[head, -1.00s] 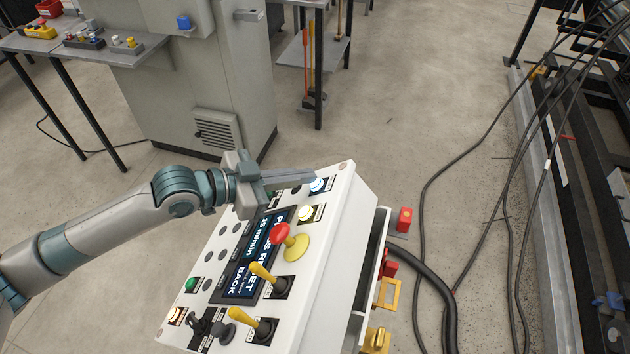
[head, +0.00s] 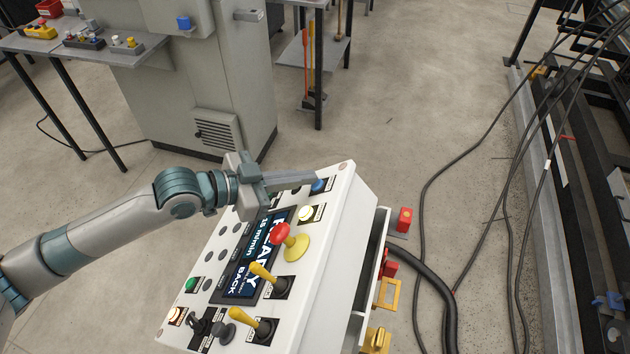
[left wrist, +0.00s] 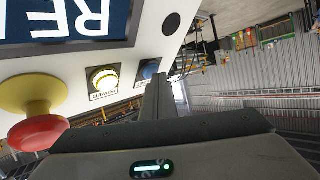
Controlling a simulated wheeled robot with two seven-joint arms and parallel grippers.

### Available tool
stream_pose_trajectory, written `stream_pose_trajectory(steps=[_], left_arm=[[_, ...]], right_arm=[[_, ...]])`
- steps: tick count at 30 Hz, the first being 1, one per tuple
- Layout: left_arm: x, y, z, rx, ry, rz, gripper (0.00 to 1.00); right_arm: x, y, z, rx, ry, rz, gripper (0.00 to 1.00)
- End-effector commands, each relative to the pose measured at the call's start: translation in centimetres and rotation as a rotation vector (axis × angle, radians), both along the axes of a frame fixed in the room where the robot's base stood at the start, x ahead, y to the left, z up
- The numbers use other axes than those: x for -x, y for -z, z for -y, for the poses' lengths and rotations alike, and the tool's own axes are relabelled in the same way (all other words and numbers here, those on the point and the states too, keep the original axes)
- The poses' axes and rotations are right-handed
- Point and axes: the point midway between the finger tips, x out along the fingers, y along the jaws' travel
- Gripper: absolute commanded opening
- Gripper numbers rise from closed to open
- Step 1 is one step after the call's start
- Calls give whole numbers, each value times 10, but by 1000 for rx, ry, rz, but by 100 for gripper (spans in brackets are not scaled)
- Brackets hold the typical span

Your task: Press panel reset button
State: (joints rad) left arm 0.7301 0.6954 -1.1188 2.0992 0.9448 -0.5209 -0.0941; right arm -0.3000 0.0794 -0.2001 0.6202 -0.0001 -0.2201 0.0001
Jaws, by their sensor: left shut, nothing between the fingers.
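The white control panel (head: 345,195) stands in the middle of the head view. A blue button (head: 319,186) sits near its far right corner and is unlit. My left gripper (head: 312,177) is shut and empty, its fingertips right at the blue button. In the left wrist view the shut fingers (left wrist: 158,95) reach up beside the blue button (left wrist: 147,70); I cannot tell whether they touch it. The panel's screen (head: 262,255) reads READY, with BACK below. My right gripper is not in view.
Near the blue button are a lit white button (head: 306,213) and a red mushroom button (head: 280,233) on a yellow base. Two yellow levers (head: 262,272) stand closer in. A grey cabinet (head: 215,80) stands behind. Black cables (head: 425,230) lie on the floor at right.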

Motion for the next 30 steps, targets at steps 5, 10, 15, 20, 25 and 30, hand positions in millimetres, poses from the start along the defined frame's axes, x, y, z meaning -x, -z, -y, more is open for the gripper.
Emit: stream_pose_trajectory(steps=[5,10,15,20,25,30], left_arm=[[-2,-6,-5,-1,1,-1,0],[-3,-10,-8,-1,0,0,0],[-3,-11,-9,-1,0,0,0],[-4,-11,-9,0,0,0,0],[-5,-14,-11,-1,0,0,0],[-8,-24,-18,-1,-1,1,0]], right_arm=[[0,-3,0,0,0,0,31],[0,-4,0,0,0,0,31],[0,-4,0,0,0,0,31],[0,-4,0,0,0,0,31],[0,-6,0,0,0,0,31],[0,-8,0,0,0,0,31]])
